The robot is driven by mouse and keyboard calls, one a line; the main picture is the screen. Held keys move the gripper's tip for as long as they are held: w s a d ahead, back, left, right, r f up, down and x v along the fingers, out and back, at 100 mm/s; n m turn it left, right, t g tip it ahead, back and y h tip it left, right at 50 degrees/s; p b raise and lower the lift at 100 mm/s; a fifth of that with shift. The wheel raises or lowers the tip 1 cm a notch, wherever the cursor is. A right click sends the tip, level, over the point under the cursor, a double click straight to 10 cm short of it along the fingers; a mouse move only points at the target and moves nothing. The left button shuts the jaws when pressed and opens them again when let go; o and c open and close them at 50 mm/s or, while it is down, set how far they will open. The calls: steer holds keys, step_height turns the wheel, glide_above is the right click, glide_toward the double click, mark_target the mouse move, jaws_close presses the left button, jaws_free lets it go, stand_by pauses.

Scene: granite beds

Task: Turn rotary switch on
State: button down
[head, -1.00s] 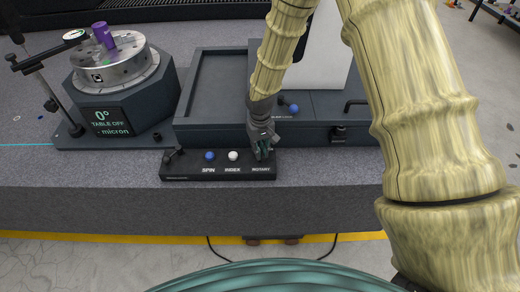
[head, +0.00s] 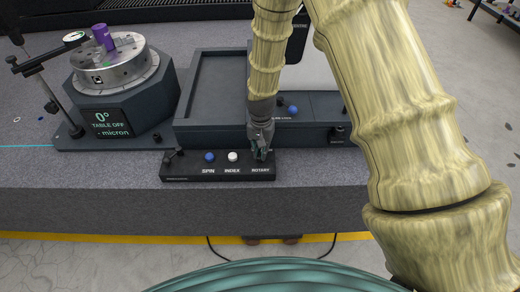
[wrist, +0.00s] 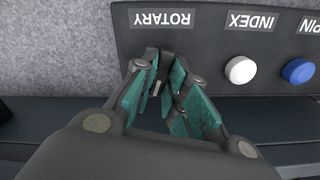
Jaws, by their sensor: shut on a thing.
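The black control panel (head: 190,171) lies on the granite bed, with labels SPIN, INDEX and ROTARY along its front. My gripper (head: 260,155) is at the panel's right end, just above the ROTARY label. In the wrist view my gripper (wrist: 160,82) has its teal-padded fingers closed around the rotary switch (wrist: 156,88), of which only a small part shows between the fingertips. The rest of the switch is hidden by the fingers. The rotary table (head: 118,70) stands at the left, its display (head: 110,122) reading 0° and TABLE OFF.
A blue SPIN button (head: 209,156) and a white INDEX button (head: 233,156) sit left of my gripper on the panel. A dark tray (head: 212,88) stands behind it. A purple cylinder (head: 103,36) is on the rotary table. The bed's front edge is close below the panel.

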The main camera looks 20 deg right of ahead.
steer(key=shift+d+m+p, duration=0.1)
steer(key=shift+m+p, duration=0.3)
steer(key=shift+m, duration=1.9)
steer(key=c, duration=1.4)
jaws_free()
steer(key=shift+s, duration=0.1)
steer(key=shift+c, duration=0.2)
step_height(320, 180, up, 12)
